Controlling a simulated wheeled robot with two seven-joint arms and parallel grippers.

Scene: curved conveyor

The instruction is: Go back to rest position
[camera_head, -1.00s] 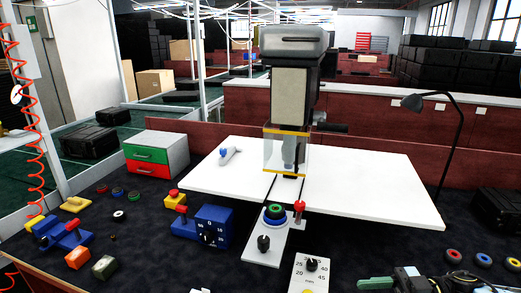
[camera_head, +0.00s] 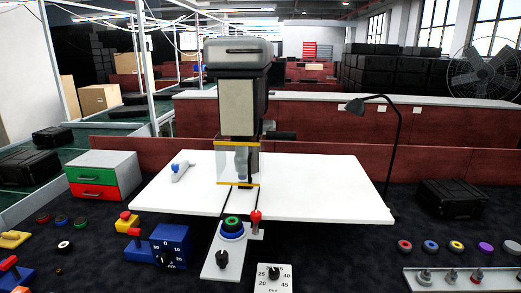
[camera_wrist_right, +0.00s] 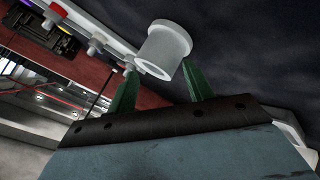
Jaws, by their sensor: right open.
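In the right wrist view my right gripper (camera_wrist_right: 159,68) has two green fingers spread apart. A white hollow cylinder (camera_wrist_right: 165,46) shows at the fingertips, over the dark tabletop. I cannot tell whether it touches either finger, but the fingers are not closed on it. Neither gripper shows in the head view, and my left gripper is in no current frame.
A rack with metal pegs (camera_head: 468,280) stands at the front right, with several coloured rings (camera_head: 456,246) behind it. A drill press (camera_head: 238,90) stands on a white board (camera_head: 310,190). A desk lamp (camera_head: 394,140) and a black case (camera_head: 450,198) are at right.

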